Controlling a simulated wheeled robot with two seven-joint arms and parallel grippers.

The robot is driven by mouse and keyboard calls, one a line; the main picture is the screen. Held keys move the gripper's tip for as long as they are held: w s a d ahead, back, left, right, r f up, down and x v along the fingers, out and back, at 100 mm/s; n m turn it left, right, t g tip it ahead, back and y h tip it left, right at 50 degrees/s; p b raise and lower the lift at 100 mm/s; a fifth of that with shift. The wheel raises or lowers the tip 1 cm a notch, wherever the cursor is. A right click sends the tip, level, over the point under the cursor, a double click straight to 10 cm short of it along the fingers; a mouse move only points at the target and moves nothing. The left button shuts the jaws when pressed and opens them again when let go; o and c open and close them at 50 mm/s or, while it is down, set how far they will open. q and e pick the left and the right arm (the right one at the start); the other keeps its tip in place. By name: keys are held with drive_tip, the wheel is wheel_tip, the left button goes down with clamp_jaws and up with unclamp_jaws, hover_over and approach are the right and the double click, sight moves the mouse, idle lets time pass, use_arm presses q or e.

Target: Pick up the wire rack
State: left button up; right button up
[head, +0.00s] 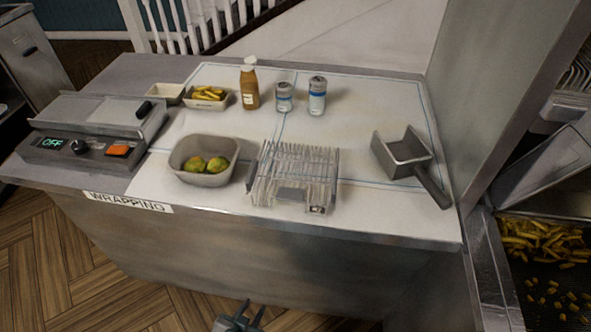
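The wire rack (296,165) stands on the white work surface near the front edge of the counter. It has many thin upright wires between side plates, and a small label sits at its front right corner. My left gripper (250,311) shows at the bottom edge of the head view, low in front of the counter and well apart from the rack. Its two dark fingers are spread with nothing between them. Most of the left arm is out of frame. My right gripper is not in view.
A bowl with green fruit (204,161) stands close left of the rack. A metal scoop (405,152) lies to the right. Behind are two cans (317,97), a sauce bottle (249,85) and a fries tray (208,98). A wrapping machine (92,130) is left; a wall panel bounds the right.

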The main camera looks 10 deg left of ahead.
use_arm(q)
drive_tip(key=w+d+r+n+t, duration=0.1)
drive_tip(key=w+r+t, duration=0.15)
drive_tip(key=r, duration=0.95)
drive_tip(key=w+d+r+t, duration=0.1)
drive_tip(key=w+r+t, duration=0.15)
drive_tip(key=r, duration=0.95)
wheel_tip(320, 180, up, 20)
drive_tip(key=s+a+n+t, duration=0.1)
drive_tip(key=a+t, duration=0.1)
drive_tip(key=t, duration=0.1)
drive_tip(key=shift+s+n+y+p, duration=0.2)
drive_tip(key=shift+n+y+p, duration=0.1)
drive_tip(key=shift+n, duration=0.1)
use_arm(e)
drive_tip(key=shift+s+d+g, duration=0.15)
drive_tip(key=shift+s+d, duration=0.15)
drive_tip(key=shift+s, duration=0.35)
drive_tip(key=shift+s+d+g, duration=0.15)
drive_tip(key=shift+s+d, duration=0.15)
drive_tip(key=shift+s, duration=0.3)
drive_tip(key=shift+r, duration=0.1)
